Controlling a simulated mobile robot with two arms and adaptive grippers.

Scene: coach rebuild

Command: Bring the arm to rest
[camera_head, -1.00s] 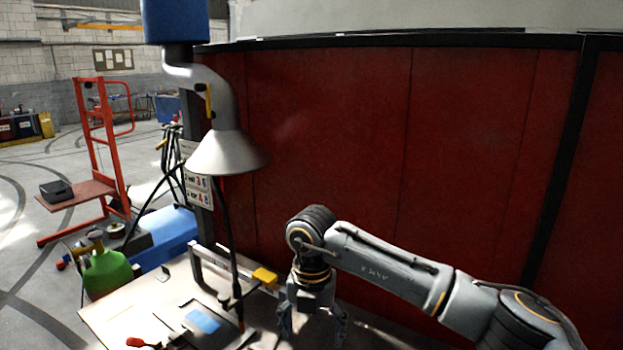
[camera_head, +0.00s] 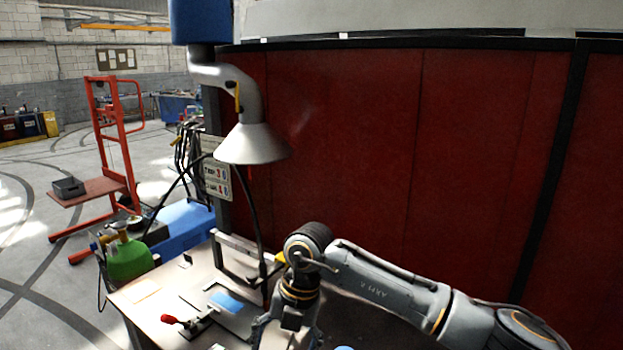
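My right arm (camera_head: 390,292) comes in from the right, grey with a black, gold-ringed wrist. My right gripper (camera_head: 286,340) points down at the bottom edge, in front of the right side of the workbench. Its two fingers are spread apart and no object shows between them; their tips are at or past the picture's edge. Whether it touches the bench cannot be told. My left gripper is not in view.
The workbench (camera_head: 142,291) carries a blue sheet (camera_head: 228,302) and a red-handled tool (camera_head: 172,320). A fume hood (camera_head: 253,145) hangs above it. A red wall (camera_head: 400,150) stands behind the arm. A green cylinder (camera_head: 128,262) and an orange lift trolley (camera_head: 100,188) are left.

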